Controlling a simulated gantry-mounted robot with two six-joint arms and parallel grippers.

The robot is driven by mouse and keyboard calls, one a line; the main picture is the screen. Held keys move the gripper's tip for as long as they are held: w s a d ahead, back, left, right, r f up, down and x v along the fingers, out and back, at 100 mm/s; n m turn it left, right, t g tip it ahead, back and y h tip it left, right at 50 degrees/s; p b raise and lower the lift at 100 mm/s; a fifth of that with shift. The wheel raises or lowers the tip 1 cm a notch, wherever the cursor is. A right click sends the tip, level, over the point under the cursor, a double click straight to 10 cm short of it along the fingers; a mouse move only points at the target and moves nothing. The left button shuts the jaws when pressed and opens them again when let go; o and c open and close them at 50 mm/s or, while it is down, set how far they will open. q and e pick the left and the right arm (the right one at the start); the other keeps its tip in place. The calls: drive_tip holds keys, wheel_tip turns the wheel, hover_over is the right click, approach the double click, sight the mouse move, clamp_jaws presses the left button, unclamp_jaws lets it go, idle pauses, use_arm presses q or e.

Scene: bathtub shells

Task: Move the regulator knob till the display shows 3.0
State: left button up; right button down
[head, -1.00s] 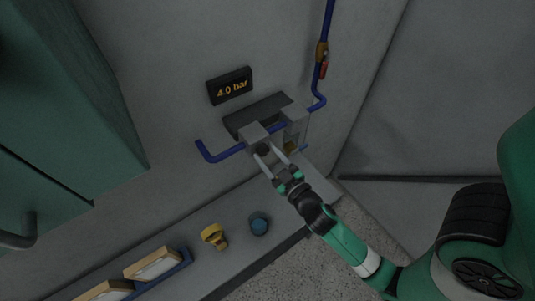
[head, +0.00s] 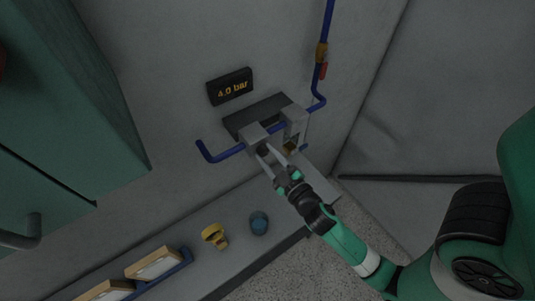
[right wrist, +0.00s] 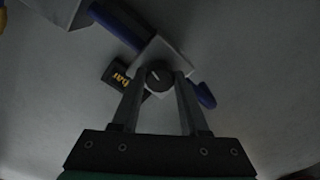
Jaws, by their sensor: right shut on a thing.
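The display (head: 230,87) on the wall is black with orange text and reads 4.0 bar. Below it, a grey regulator block (head: 255,134) sits on the blue pipe. The dark round regulator knob (right wrist: 159,76) is on the front of that block, with a light mark on its face; it is small and dark in the head view (head: 264,150). My right gripper (head: 266,152) is at the knob, its two long fingers shut on it from both sides, as the right wrist view (right wrist: 160,80) also shows. My left gripper is not in view.
Blue pipe (head: 224,155) runs along the wall, with a red-handled valve (head: 322,70) at upper right. A second grey block (head: 294,118) stands right of the regulator. A yellow object (head: 214,236) and blue cup (head: 258,223) are on the ledge below. A green cabinet (head: 70,100) is at left.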

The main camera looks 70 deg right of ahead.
drive_tip(key=shift+n, duration=1.5)
drive_tip(key=shift+c, duration=2.1)
unclamp_jaws()
drive_tip(key=b+v, duration=0.6)
drive_tip(key=v, duration=0.5)
drive_tip(key=shift+s+a, duration=0.2)
drive_tip(key=shift+s, duration=0.1)
